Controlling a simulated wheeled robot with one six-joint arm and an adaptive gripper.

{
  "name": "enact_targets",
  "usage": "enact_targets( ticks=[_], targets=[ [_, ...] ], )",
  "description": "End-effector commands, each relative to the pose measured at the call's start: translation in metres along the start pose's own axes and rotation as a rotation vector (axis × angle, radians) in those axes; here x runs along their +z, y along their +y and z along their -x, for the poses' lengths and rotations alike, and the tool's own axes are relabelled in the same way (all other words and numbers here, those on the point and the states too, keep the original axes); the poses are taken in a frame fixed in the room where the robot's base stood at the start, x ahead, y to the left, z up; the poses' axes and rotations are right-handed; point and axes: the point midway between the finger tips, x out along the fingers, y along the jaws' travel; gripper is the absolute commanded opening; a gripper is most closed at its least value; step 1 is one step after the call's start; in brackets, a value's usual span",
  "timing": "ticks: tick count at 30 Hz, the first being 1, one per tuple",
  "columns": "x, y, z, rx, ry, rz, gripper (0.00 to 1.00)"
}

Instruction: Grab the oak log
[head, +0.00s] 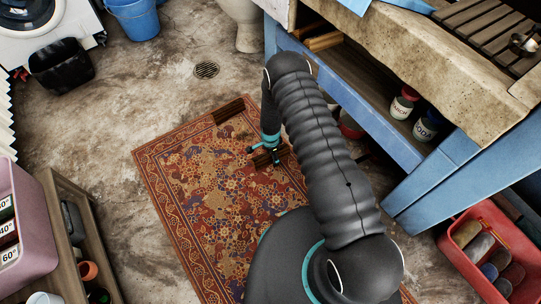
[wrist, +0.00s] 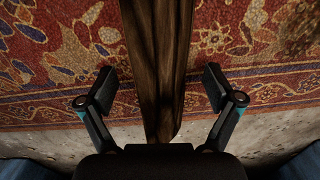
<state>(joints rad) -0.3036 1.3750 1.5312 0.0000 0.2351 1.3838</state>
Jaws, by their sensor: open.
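A dark brown log (head: 270,158) lies on the patterned rug, under my gripper (head: 265,153). In the wrist view the log (wrist: 158,60) runs from the top edge down between the two fingers of my gripper (wrist: 159,88), with a gap on each side. The fingers are open and touch nothing that I can see. The log's near end shows just above the gripper's palm. I cannot tell from the wood which one is oak.
The red rug (head: 185,170) lies on a stained floor with a round drain (head: 206,70). A blue-framed stone trough (head: 400,60) with a shelf of jars stands at right. A red crate (head: 485,255) is lower right, a wooden shelf (head: 75,230) at left, a blue bucket (head: 135,18) behind.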

Motion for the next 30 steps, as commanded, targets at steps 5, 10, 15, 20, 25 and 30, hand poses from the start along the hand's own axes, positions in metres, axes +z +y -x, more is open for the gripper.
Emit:
enact_targets(
  ticks=[5,10,15,20,25,30],
  targets=[
    [0.000,0.000,0.000,0.000,0.000,0.000,0.61],
    [0.000,0.000,0.000,0.000,0.000,0.000,0.18],
    [0.000,0.000,0.001,-0.001,0.000,0.000,0.04],
    [0.000,0.000,0.002,-0.001,0.000,0.000,0.04],
    [0.000,-0.001,0.018,-0.002,0.000,0.000,0.04],
    [-0.007,0.002,0.048,-0.002,0.000,-0.004,0.04]
  ],
)
